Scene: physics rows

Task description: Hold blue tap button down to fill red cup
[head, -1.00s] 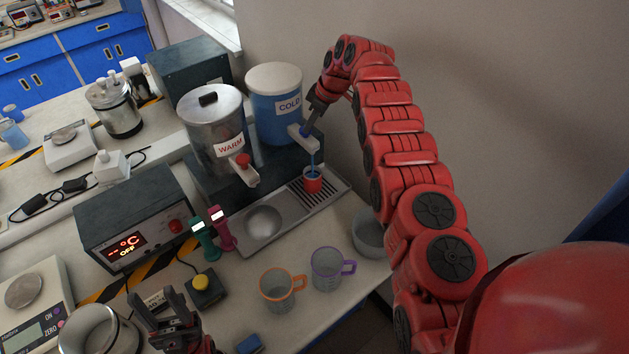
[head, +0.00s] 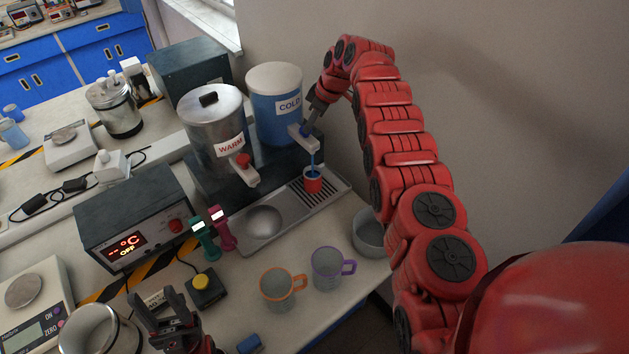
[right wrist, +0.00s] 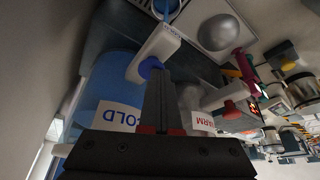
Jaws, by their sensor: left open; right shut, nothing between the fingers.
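The blue dispenser marked COLD (head: 274,110) has a pale spout with a blue tap button (head: 304,130). My right gripper (head: 310,123) is shut and empty, its fingertips at the button. In the right wrist view the fingers (right wrist: 157,76) reach the blue button (right wrist: 150,66) and seem to touch it. A thin blue stream (head: 313,160) runs from the spout down into the red cup (head: 313,186). The cup stands upright on the slotted drip tray; its fill level is hard to read. My left gripper (head: 157,303) is open and empty at the lower left.
The steel WARM dispenser (head: 212,130) with a red button stands left of the COLD one. Orange-rimmed (head: 279,291) and purple-rimmed (head: 328,270) mugs and a glass bowl (head: 370,236) are in front. A yellow button box (head: 204,287) is near my left gripper.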

